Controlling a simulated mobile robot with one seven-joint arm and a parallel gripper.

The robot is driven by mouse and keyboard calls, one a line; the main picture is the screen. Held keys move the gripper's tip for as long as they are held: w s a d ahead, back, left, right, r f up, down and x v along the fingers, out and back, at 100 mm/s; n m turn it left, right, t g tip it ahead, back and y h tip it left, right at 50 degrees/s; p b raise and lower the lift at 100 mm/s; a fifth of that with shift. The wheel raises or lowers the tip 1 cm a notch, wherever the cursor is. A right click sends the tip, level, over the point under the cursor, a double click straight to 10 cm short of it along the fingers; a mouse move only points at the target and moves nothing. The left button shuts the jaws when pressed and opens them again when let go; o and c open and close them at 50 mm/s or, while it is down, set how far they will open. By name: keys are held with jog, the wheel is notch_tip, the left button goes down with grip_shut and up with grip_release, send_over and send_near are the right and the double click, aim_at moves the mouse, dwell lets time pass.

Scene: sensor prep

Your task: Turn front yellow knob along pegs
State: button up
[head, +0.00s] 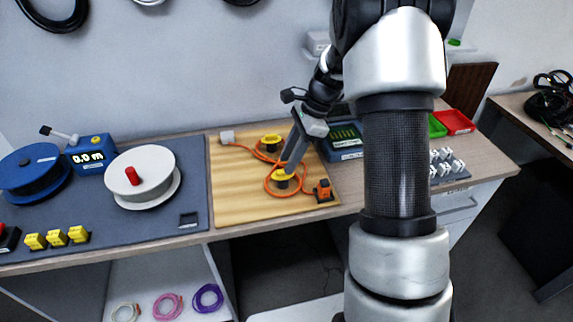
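The front yellow knob (281,177) sits on the light wooden board (235,190), with a dark part on its top or in its middle. An orange cable (268,190) loops around it. My gripper (287,168) reaches down from the upper right, and its fingertips are at the knob, overlapping its back edge in the head view. I cannot tell whether the fingers touch or clasp it. A second yellow knob (270,140) stands farther back on the board, with the cable passing beside it. The pegs cannot be made out clearly.
An orange block (323,189) stands at the board's front right, and a pale connector (227,137) at its back left. A blue mat (180,220) on the left holds a white spool (143,171) and a blue spool (30,168).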

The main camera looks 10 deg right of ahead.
aim_at(279, 175)
jog(key=shift+x, duration=1.2)
grip_shut()
